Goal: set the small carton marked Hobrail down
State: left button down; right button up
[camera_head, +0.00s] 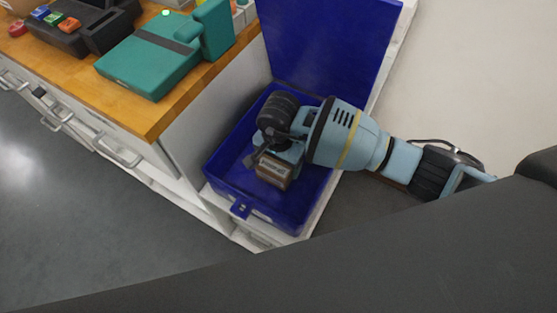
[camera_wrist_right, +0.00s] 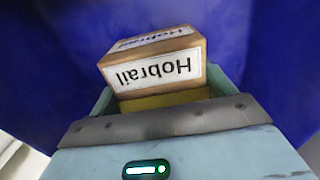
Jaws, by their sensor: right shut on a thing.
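The small carton marked Hobrail (camera_head: 274,171) is brown with white labels. My right gripper (camera_head: 268,158) is shut on it, inside or just over the open blue box (camera_head: 222,181) in the head view. In the right wrist view the carton (camera_wrist_right: 152,72) sits between the jaws, its label upside down, with blue walls (camera_wrist_right: 60,40) around it. I cannot tell whether the carton touches the box floor. My left gripper is not in view.
The blue box's lid (camera_head: 330,45) stands open at the back. A wooden-topped counter (camera_head: 150,120) with drawers stands to the left, bearing a teal case (camera_head: 150,65) and a black tray (camera_head: 70,35) with coloured items. Grey floor (camera_head: 80,210) is clear at the lower left.

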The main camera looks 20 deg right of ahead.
jog(key=shift+f, duration=0.1)
jog(key=o, duration=1)
jog(key=shift+o, duration=0.2)
notch_tip(320, 180, up, 12)
jog(key=shift+r+p, duration=0.2)
jog(key=shift+p, duration=0.2)
